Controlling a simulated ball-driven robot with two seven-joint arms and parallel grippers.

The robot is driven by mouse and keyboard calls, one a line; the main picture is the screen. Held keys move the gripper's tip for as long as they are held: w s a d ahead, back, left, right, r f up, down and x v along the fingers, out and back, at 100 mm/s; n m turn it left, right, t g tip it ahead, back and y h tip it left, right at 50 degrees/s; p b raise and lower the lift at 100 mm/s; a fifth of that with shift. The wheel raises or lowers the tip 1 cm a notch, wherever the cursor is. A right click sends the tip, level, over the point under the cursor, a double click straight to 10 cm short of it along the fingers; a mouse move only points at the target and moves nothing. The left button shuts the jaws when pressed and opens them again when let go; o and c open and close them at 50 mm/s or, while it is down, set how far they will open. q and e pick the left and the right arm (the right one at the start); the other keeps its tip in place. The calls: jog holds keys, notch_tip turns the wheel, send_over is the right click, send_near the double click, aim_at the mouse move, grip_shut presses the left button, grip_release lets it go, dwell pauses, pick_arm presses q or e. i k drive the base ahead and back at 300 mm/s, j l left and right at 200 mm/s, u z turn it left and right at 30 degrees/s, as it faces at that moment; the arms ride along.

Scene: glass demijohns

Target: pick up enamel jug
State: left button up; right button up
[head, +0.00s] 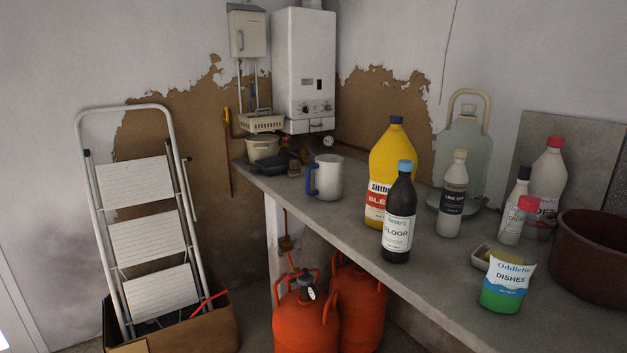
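The enamel jug (328,178) is white with a blue handle on its left side. It stands upright on the grey counter (430,283), towards the counter's far left part. Its whole front is in plain view. Neither of my grippers shows in the head view.
Right of the jug stand a yellow bottle (393,160), a black floor-cleaner bottle (399,215) and a glass demijohn (459,150). A dark tray (268,166) and a pale pot (262,147) are behind it. Orange gas cylinders (305,322) and a stepladder (140,220) stand below and left.

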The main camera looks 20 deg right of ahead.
aim_at(328, 167)
jog(key=i+j+z, duration=0.1)
jog(key=i+z, duration=0.35)
jog(key=i+j+z, duration=0.25)
jog(key=z, duration=0.2)
jog(key=i+j+z, duration=0.45)
